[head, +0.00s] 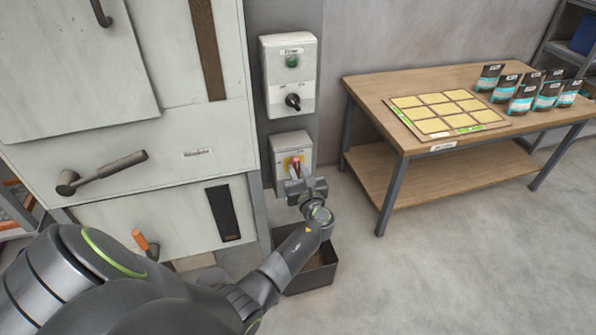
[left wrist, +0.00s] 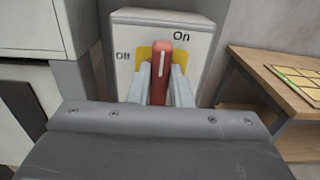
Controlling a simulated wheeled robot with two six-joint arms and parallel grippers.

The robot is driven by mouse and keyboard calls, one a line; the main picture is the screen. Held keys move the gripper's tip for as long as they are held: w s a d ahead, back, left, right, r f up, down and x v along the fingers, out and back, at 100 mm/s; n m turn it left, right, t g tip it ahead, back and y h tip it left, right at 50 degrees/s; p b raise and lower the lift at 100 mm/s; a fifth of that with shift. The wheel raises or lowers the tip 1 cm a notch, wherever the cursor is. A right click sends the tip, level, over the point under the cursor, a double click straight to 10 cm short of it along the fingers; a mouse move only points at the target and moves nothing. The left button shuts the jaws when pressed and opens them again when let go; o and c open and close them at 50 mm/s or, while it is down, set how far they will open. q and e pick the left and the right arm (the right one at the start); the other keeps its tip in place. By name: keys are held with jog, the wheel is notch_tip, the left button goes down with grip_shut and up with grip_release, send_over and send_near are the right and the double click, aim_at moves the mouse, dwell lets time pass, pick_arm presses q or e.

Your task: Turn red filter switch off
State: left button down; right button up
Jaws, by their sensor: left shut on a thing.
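The red filter switch (head: 296,162) sits on a yellow plate on the lower grey box (head: 280,150) of the post beside the machine. In the left wrist view the red handle (left wrist: 162,68) stands nearly upright, its top just below the "On" label (left wrist: 181,37). The "Off" label (left wrist: 123,56) is to its left. My left gripper (head: 299,178) is at the box. Its two fingers are shut on the red handle, one on each side. The lower part of the handle is hidden by my gripper. My right gripper is not in view.
Above is another box with a green button (head: 292,61) and a black knob (head: 293,101). A dark bin (head: 318,274) stands on the floor below. The machine's lever handle (head: 100,173) juts out at left. A wooden table (head: 365,85) with bags stands at right.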

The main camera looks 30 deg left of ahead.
pick_arm(q)
jog(key=n+b, duration=0.4)
jog(key=shift+s+a+f+n, duration=0.1)
jog(key=shift+a+f+n, duration=0.1)
jog(key=shift+n, duration=0.2)
jog(key=n+b, duration=1.1)
jog(key=n, duration=0.2)
jog(key=shift+s+a+b, duration=0.1)
jog(key=shift+s+b, duration=0.05)
jog(key=shift+b, duration=0.25)
jog(key=c, duration=1.4)
grip_release()
jog(key=shift+o, duration=0.4)
jog(key=shift+f, duration=0.15)
jog(key=shift+a+f, duration=0.1)
jog(key=shift+f, duration=0.05)
